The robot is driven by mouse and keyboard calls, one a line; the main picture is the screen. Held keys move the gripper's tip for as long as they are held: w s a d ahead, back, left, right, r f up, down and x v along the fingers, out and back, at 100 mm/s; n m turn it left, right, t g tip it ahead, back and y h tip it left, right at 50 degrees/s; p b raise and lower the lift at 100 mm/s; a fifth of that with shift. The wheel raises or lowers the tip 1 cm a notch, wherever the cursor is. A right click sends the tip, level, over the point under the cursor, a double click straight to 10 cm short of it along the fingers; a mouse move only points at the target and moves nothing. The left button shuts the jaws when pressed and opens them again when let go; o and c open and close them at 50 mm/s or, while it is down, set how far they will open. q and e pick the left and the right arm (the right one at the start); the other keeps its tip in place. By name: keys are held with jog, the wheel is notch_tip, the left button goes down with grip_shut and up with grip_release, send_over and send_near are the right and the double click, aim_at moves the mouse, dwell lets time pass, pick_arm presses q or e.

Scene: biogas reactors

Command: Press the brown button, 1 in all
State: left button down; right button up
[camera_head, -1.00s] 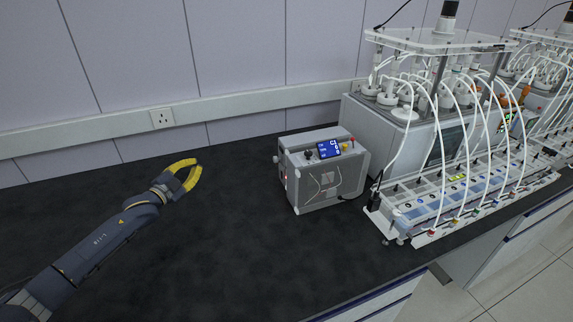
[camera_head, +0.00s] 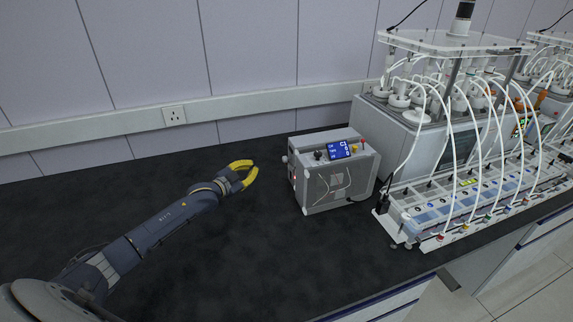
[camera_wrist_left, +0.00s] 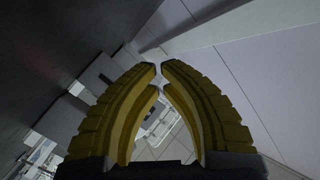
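No button that is clearly brown can be made out. A grey control box (camera_head: 330,180) stands on the dark bench in the head view, with a blue display (camera_head: 340,150), a dark knob (camera_head: 318,155), a yellow control (camera_head: 354,149) and a red control (camera_head: 362,142) on its top. My left gripper (camera_head: 254,167) has yellow curved fingers and is to the left of the box, apart from it. In the left wrist view its fingertips (camera_wrist_left: 159,70) nearly meet, with nothing held between them. My right gripper is not in view.
A reactor rig with white tubes and a clear top plate (camera_head: 450,42) stands right of the box. In front of it lies a long panel with several coloured controls (camera_head: 440,212). A wall socket (camera_head: 175,115) is behind. The bench (camera_head: 240,250) is clear before the box.

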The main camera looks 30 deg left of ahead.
pick_arm(q)
jog(key=shift+w+d, duration=3.1)
jog(key=shift+w, duration=0.05)
jog(key=shift+w+d, duration=0.1)
jog(key=shift+w+d, duration=0.2)
jog(key=shift+w, duration=0.05)
jog(key=shift+w+d, duration=0.55)
dwell(1.2)
jog(key=shift+s+a, duration=0.1)
dwell(0.3)
jog(key=shift+s+a, duration=0.75)
jog(key=shift+s, duration=0.05)
jog(key=shift+s+a, duration=0.1)
jog(key=shift+s+a, duration=1.65)
jog(key=shift+s, duration=0.05)
